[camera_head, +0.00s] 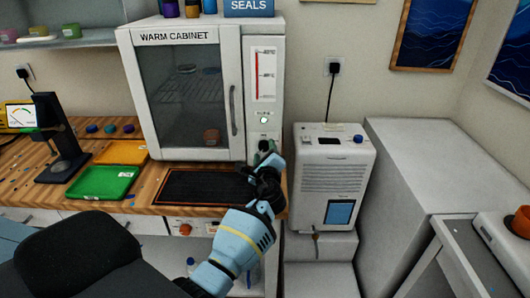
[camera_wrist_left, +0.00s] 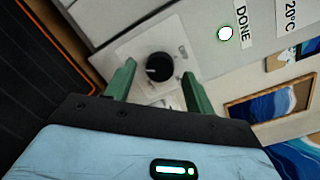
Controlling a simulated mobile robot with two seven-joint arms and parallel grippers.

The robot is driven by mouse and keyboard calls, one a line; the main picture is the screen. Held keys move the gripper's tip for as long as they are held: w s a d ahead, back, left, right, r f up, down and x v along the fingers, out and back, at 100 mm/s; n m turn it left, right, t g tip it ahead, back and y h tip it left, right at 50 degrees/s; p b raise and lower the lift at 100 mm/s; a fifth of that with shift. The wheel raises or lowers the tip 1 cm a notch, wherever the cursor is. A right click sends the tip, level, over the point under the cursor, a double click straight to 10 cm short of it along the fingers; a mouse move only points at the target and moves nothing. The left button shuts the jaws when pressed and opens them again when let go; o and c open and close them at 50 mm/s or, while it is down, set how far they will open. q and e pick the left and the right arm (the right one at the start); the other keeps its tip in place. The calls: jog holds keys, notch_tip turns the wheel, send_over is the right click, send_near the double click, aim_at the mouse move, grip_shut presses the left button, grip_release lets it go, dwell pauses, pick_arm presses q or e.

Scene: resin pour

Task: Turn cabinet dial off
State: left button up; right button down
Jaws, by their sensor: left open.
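The warm cabinet (camera_head: 182,38) stands at the back of the wooden counter, with a dark glass door that is closed. Its dial (camera_wrist_left: 160,67) is a round black knob with a pale mark, on a light plate in the left wrist view. In the head view the dial is hidden behind my left gripper (camera_head: 265,152). In the left wrist view my left gripper (camera_wrist_left: 160,88) is open, its two green fingers on either side below the knob, apart from it. A green-ringed round light (camera_wrist_left: 226,33) sits beside the "DONE" label. My right gripper is not in view.
A black mat (camera_head: 205,203) with an orange edge lies on the counter before the cabinet. Green (camera_head: 103,196) and orange (camera_head: 122,152) trays lie to its left. A white machine (camera_head: 331,165) stands close at the right of the counter.

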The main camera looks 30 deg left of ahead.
pick_arm(q)
jog(key=shift+w+a, duration=0.25)
jog(key=shift+w, duration=0.05)
jog(key=shift+c, duration=0.4)
jog(key=c, duration=0.9)
